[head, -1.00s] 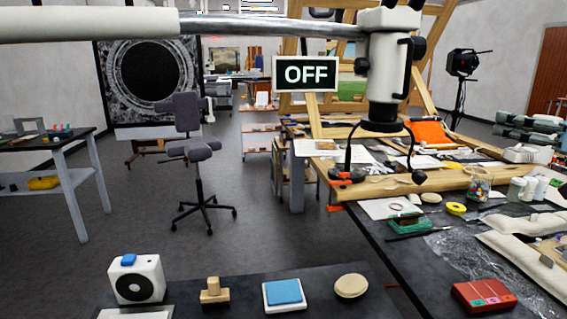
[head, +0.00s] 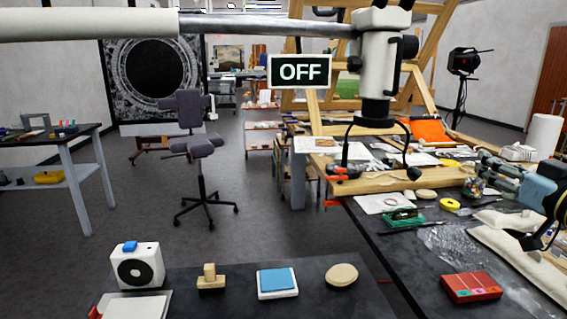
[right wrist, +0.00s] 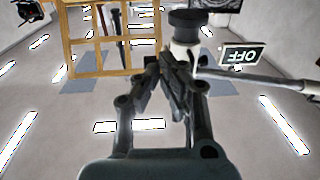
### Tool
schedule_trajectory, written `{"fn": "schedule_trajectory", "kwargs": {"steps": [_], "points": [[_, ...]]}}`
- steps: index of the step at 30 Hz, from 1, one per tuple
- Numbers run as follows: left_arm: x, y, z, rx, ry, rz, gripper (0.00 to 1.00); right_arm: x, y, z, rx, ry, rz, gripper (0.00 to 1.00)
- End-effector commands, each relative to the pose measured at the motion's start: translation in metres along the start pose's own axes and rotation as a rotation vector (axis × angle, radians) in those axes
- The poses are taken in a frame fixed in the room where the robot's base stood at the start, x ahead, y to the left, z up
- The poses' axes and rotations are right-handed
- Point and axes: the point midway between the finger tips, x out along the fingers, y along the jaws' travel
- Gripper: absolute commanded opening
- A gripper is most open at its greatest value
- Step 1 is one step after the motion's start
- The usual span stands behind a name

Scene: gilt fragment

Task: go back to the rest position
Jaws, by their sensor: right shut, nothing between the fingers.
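My right gripper (head: 532,241) is at the right edge of the head view, partly cut off, above the right workbench. In the right wrist view its dark fingers (right wrist: 165,68) come together, with nothing between them. My left gripper is not in view. The task names no object to handle.
A white microscope (head: 378,75) on a long boom hangs over the bench, with an OFF sign (head: 300,71) beside it. The right bench holds a red box (head: 471,287), a green tray (head: 403,217) and pale sandbag-like cushions (head: 525,262). Open floor lies around the grey chair (head: 200,150).

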Motion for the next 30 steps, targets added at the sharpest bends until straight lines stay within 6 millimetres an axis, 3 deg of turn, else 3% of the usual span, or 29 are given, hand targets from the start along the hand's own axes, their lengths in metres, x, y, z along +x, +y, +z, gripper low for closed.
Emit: {"fn": "schedule_trajectory", "kwargs": {"steps": [5, 9, 12, 18, 27, 30], "points": [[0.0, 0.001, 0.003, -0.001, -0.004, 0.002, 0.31, -0.047, -0.032, 0.062, 0.009, -0.205, 0.23, 0.0], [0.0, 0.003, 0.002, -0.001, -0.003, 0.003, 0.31, -0.119, -0.074, 0.119, -0.003, -0.542, 0.35, 0.0], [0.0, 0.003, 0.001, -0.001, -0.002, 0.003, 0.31, -0.164, -0.101, 0.142, -0.013, -0.744, 0.35, 0.0], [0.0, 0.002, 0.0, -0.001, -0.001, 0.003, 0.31, -0.231, -0.146, 0.161, -0.026, -1.023, 0.275, 0.0], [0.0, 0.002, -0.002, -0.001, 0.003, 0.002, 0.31, -0.31, -0.202, 0.161, -0.028, -1.308, 0.095, 0.0], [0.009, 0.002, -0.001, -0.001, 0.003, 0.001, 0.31, -0.306, -0.199, 0.196, -0.031, -1.326, 0.095, 0.0]]}}
